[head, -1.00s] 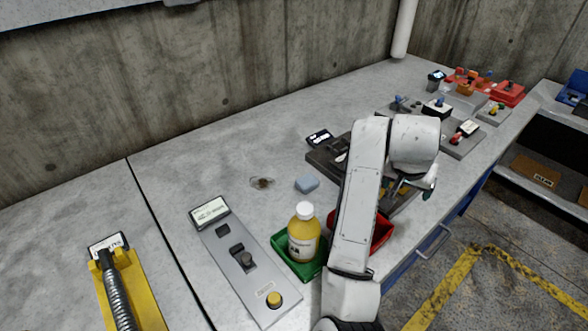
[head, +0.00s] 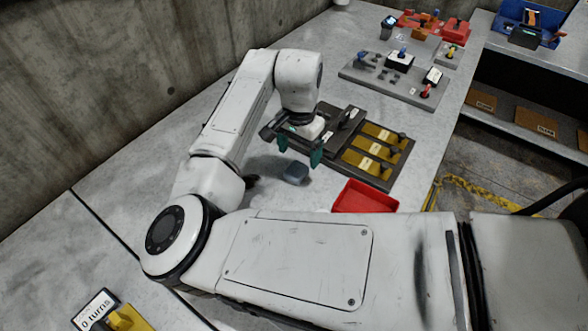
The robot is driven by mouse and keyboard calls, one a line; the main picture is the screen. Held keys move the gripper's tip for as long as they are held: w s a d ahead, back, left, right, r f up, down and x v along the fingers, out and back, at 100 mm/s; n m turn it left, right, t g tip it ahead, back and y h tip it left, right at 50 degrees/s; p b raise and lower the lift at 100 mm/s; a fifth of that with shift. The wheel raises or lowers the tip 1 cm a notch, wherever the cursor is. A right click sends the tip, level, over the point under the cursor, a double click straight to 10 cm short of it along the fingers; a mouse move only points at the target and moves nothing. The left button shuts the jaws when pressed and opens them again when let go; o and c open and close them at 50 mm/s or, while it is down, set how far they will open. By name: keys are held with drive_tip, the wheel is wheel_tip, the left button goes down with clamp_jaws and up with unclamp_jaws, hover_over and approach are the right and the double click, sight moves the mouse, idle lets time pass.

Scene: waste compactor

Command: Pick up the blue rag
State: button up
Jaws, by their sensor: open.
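The blue rag (head: 295,174) is a small, folded, grey-blue block lying on the grey worktop, left of the dark board. My gripper (head: 299,156) points down with its two teal fingers apart and nothing between them. In the picture its fingertips are just above the rag, one to each side. I cannot tell the exact height of the fingers over the rag. The rag is not held.
A dark board (head: 336,120) with yellow plates stands close right of my gripper. A red tray (head: 365,198) sits at the front edge. Grey panels with switches (head: 390,75) lie farther back. A concrete wall (head: 110,90) bounds the left side.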

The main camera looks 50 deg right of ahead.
sight(298, 167)
drive_tip(key=shift+w+d+f+p, duration=0.1)
drive_tip(key=shift+f+p, duration=0.2)
drive_tip(key=shift+f, duration=1.25)
drive_tip(key=shift+w+f+p, duration=0.1)
drive_tip(key=shift+f+p, duration=0.15)
drive_tip(key=shift+f, duration=1.3)
drive_tip(key=c, duration=1.2)
drive_tip(key=shift+r, duration=0.1)
drive_tip(key=shift+r, duration=0.5)
drive_tip(key=s+r, duration=0.4)
drive_tip(key=s+r+b, duration=0.1)
drive_tip(key=s+r, duration=0.3)
drive_tip(key=s, duration=0.1)
drive_tip(key=s+r+b, duration=0.1)
drive_tip(key=s+r, duration=0.3)
drive_tip(key=s, duration=0.1)
